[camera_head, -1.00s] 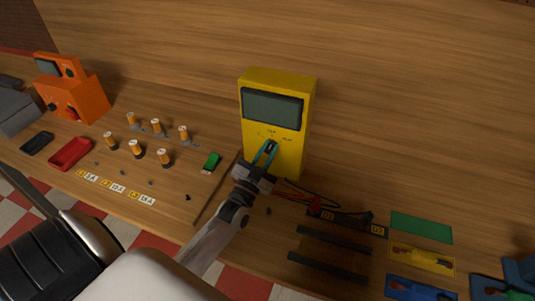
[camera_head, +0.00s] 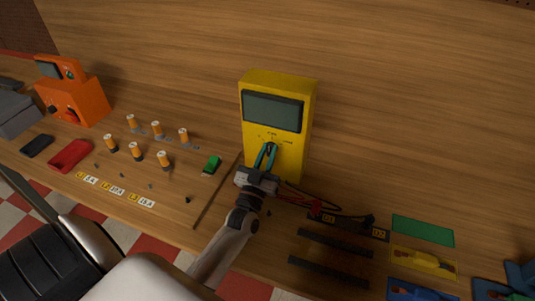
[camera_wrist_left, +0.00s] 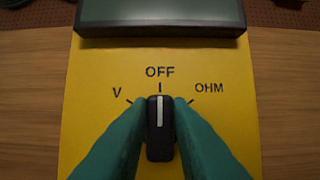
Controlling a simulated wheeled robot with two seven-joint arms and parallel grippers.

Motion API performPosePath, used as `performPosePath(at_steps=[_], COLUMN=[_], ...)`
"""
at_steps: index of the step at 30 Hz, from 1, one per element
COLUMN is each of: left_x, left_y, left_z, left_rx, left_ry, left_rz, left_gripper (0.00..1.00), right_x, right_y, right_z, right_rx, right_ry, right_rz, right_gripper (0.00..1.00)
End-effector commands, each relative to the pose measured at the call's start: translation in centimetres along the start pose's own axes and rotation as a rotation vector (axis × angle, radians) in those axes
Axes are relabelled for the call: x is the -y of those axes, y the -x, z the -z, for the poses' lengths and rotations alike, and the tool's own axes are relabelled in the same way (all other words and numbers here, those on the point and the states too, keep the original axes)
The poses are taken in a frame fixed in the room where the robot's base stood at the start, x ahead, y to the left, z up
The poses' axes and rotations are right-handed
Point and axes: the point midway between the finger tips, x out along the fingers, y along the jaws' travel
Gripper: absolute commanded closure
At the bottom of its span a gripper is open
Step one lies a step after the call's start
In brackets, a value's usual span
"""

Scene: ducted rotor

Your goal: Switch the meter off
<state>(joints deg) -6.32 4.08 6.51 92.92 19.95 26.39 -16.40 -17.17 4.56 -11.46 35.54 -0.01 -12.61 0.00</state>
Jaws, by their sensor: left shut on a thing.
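The yellow meter (camera_head: 290,90) stands upright on the wooden bench, with a dark blank screen (camera_head: 272,111) on its upper front. It also fills the left wrist view (camera_wrist_left: 85,110). Its black rotary knob (camera_wrist_left: 160,128) has a white line that points straight up at the OFF mark, between V on the left and OHM on the right. My left gripper (camera_head: 266,157) has teal fingers on both sides of the knob and is shut on it. My right gripper is not in view.
Red and black test leads (camera_head: 312,203) lie to the right of the meter's foot. Two dark rails (camera_head: 335,243) and tool mats, one green (camera_head: 422,230), lie at the right.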

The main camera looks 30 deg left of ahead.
Motion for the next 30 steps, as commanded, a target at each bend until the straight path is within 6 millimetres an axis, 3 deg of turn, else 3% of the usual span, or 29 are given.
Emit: performPosePath(at_steps=[5,6,9,20,23,28,30], left_x=[0.0,0.0,0.0,0.0,0.0,0.0,0.0], left_y=[0.0,0.0,0.0,0.4,1.7,5.4,7.0], left_z=[0.1,0.1,0.0,0.1,0.3,0.6,-0.2], left_rx=[-0.002,-0.002,-0.002,-0.001,-0.004,-0.006,-0.004], left_ry=[0.000,0.000,-0.001,-0.001,-0.001,0.000,0.000], left_rz=[0.000,0.000,0.000,0.000,0.000,0.000,0.000], left_gripper=[1.00,0.77,0.61,0.60,0.60,0.60,0.60], right_x=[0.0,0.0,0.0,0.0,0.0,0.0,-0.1], right_y=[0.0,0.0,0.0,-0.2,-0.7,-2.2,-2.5], right_z=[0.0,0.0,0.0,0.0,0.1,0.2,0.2], right_rx=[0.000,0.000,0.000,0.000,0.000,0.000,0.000], right_ry=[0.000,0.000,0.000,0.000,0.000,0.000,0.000], right_rz=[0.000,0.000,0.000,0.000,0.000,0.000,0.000], right_gripper=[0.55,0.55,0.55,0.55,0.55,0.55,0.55])
